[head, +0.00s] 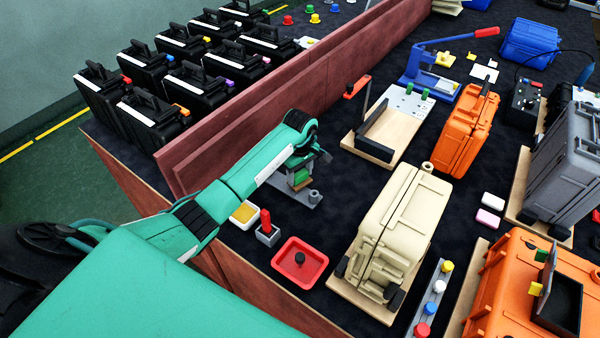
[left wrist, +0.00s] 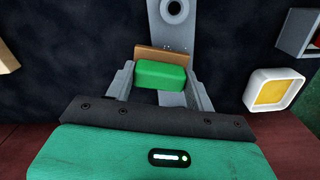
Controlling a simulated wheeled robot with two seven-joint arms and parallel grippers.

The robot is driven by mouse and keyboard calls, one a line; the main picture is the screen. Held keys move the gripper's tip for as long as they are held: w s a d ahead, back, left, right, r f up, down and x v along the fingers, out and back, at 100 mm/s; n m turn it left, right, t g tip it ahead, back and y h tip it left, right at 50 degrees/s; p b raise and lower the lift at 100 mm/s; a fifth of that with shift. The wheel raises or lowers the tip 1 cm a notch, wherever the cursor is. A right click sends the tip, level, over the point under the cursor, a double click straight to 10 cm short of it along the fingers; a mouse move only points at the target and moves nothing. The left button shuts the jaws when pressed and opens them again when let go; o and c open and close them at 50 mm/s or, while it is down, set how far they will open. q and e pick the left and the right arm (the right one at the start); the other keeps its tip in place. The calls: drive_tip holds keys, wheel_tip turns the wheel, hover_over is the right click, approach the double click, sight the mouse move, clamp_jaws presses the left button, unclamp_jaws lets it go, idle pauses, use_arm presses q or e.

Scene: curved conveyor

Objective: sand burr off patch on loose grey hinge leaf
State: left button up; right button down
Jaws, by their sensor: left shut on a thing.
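The grey hinge leaf (head: 304,197) lies flat on the dark table top, with a round knuckle or boss at its right end. It also shows in the left wrist view (left wrist: 173,36), running away from my gripper, with a holed round end at the top. My left gripper (head: 301,176) is shut on a green block with a brown layer, which looks like a sanding block (left wrist: 161,75). The block is over the leaf, near or on its surface; I cannot tell whether it touches. My right gripper is not in view.
A yellow-filled white dish (head: 244,214), a grey holder with a red-handled item (head: 266,233) and a red tray (head: 300,266) stand near the leaf. A cream case (head: 390,220) stands to the right. A reddish wall (head: 250,125) runs behind my arm.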

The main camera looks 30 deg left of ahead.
use_arm(q)
drive_tip(key=shift+f+b, duration=0.65)
drive_tip(key=shift+f, duration=0.25)
drive_tip(key=shift+r, duration=0.1)
